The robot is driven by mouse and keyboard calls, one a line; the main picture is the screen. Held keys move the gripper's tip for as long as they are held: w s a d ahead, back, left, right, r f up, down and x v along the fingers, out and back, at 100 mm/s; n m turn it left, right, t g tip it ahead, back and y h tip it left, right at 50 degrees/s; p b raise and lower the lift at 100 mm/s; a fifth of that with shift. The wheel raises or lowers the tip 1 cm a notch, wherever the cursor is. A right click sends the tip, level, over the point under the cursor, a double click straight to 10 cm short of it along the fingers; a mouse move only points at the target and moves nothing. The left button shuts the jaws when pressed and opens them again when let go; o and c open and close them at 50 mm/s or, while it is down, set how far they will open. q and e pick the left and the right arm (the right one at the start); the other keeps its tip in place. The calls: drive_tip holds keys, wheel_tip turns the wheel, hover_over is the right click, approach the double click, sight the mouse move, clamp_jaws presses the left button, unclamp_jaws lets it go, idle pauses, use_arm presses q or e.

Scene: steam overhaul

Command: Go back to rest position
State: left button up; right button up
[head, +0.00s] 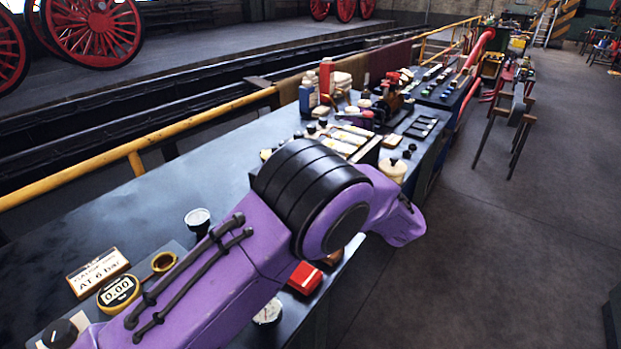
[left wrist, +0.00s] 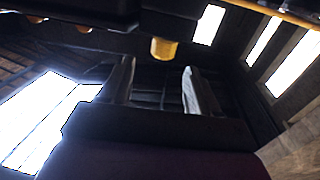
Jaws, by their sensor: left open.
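My left arm, purple with a black joint, crosses the head view from the lower left and ends past the bench edge at the middle right. Its gripper cannot be made out there. In the left wrist view my left gripper (left wrist: 157,88) is open, its two fingers apart with nothing between them. Behind the fingers are dark roof beams, bright windows (left wrist: 208,25) and a yellow hanging lamp (left wrist: 164,48). My right gripper shows in neither view.
A long dark bench (head: 150,222) runs under and beyond my arm. It bears a pressure display (head: 118,290), an "AT 6 bar" sign (head: 97,272), a red box (head: 305,278) and bottles (head: 307,97). A yellow rail (head: 210,115) runs behind.

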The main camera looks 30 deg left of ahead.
use_arm(q)
drive_tip(key=shift+s+d, duration=0.15)
drive_tip(key=shift+d, duration=0.45)
drive_tip(key=p+x, duration=0.2)
drive_tip(key=x, duration=0.7)
drive_tip(key=shift+s+a, duration=0.1)
drive_tip(key=shift+a, duration=0.7)
